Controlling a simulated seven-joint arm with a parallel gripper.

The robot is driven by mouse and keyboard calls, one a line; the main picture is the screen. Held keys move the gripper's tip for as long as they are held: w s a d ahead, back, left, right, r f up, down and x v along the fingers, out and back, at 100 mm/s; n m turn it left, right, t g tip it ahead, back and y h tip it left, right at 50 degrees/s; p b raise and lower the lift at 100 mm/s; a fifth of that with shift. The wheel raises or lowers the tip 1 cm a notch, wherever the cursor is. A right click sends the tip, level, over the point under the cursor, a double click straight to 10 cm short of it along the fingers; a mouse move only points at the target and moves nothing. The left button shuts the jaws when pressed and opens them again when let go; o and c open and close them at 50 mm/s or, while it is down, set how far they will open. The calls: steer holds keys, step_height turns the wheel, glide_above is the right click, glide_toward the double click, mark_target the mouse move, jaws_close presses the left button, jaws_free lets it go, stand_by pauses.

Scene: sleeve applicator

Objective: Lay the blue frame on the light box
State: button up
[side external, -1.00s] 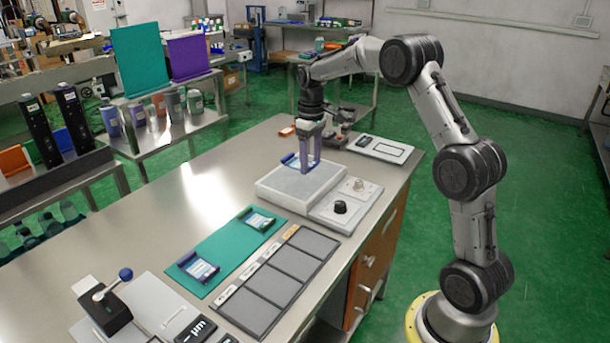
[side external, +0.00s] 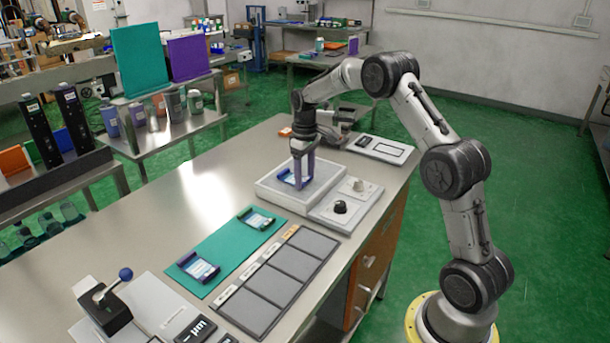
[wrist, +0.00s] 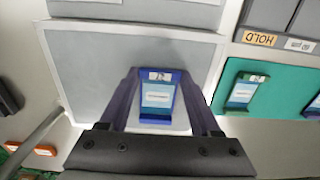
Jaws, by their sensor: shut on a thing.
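The blue frame (side external: 288,179), with a white and light-blue card in it, is between the fingers of my gripper (side external: 303,184). In the wrist view the blue frame (wrist: 158,76) sits upright in the picture between the two purple fingers of my gripper (wrist: 160,88), which are shut on it. The light box (side external: 274,199) is a low pale box with a grey top panel; it also shows in the wrist view (wrist: 85,65). The frame is over the panel, at or very close to its surface; I cannot tell whether it touches.
A teal mat (side external: 225,257) holds two other framed cards, one green-edged (side external: 258,219) and one dark blue (side external: 198,268). A dark tray (side external: 285,272) with several grey panels lies beside it. A control box with knobs (side external: 345,205) stands right of the light box.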

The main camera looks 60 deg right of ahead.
mark_target(305, 179)
steer(key=o, duration=1.3)
steer(key=shift+f, duration=0.1)
steer(key=shift+o, duration=0.2)
step_height(305, 179, up, 12)
steer(key=s+a+r+t, duration=0.1)
steer(key=s+a+r, duration=0.4)
steer(key=a+r, duration=0.1)
steer(key=s+a+r+t, duration=0.2)
steer(key=s+a+r, duration=0.1)
steer(key=s+a, duration=0.5)
steer(key=s+a+f+t, duration=0.1)
steer(key=s+a+f, duration=0.1)
steer(key=s, duration=0.6)
steer(key=s+a+f+t, duration=0.1)
steer(key=s+a+f, duration=0.2)
steer(key=s, duration=0.6)
steer(key=shift+s+a+f+t, duration=0.25)
steer(key=shift+a+f+t, duration=0.05)
steer(key=shift+a, duration=0.7)
